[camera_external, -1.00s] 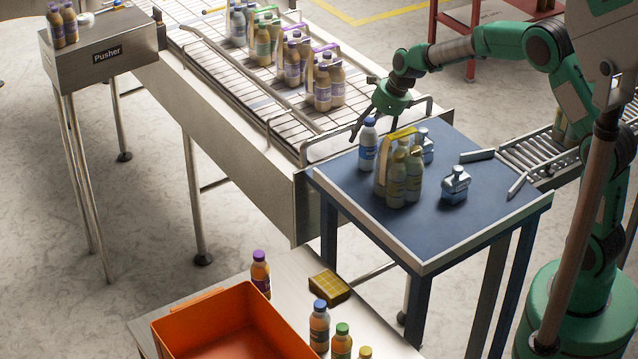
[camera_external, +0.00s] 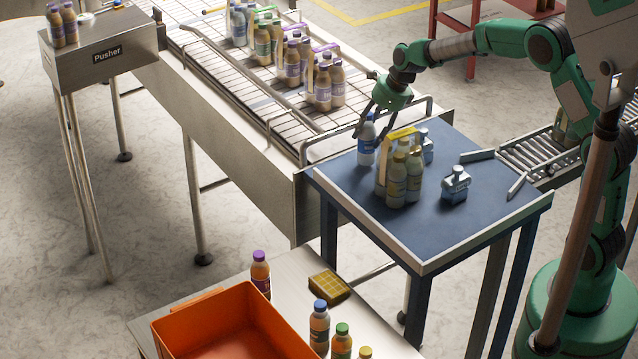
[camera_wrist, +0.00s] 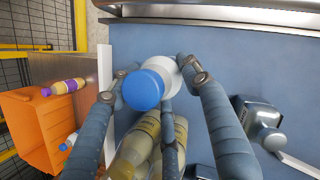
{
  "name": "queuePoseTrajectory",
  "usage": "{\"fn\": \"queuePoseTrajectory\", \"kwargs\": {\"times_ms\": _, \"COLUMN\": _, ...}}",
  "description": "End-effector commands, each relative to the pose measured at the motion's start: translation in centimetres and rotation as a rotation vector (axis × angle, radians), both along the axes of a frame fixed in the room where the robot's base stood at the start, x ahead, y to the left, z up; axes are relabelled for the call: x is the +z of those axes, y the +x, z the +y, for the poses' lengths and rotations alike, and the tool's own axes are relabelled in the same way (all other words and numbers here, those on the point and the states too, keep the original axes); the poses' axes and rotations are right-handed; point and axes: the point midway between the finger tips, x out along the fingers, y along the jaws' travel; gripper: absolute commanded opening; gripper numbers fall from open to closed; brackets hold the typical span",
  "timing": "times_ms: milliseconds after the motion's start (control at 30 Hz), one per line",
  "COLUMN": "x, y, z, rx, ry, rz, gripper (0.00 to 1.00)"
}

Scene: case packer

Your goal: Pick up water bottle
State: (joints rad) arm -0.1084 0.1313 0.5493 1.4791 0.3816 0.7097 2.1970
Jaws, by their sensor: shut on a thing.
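The water bottle (camera_external: 367,145) is white and blue with a blue cap and stands upright near the far left corner of the blue table. My gripper (camera_external: 367,127) reaches down over it with fingers on either side of its upper part, shut on it. In the wrist view the bottle's blue cap (camera_wrist: 143,90) and white shoulder (camera_wrist: 166,73) lie between the fingers of my gripper (camera_wrist: 158,84). The bottle's base appears to be on or very close to the table top; a lift cannot be told.
A bottle pack with a yellow handle (camera_external: 400,135) stands right beside the water bottle. The conveyor rail (camera_external: 345,135) runs close behind. An orange crate (camera_external: 230,330) and loose bottles are in front.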

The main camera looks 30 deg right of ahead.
Motion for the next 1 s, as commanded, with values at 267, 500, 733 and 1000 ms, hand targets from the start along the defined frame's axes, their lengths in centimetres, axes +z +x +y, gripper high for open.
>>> {"fn": "queuePoseTrajectory", "kwargs": {"times_ms": 267, "x": 4.5, "y": 0.1, "z": 0.0, "rx": 0.000, "ry": 0.001, "rz": -0.004, "gripper": 0.12}}
{"fn": "queuePoseTrajectory", "kwargs": {"times_ms": 500, "x": 7.5, "y": 0.1, "z": 0.0, "rx": 0.000, "ry": 0.001, "rz": -0.004, "gripper": 0.12}}
{"fn": "queuePoseTrajectory", "kwargs": {"times_ms": 733, "x": 8.4, "y": 0.0, "z": 0.0, "rx": 0.000, "ry": 0.000, "rz": -0.001, "gripper": 0.12}}
{"fn": "queuePoseTrajectory", "kwargs": {"times_ms": 1000, "x": 8.4, "y": 0.0, "z": 0.0, "rx": 0.000, "ry": 0.001, "rz": -0.002, "gripper": 0.12}}
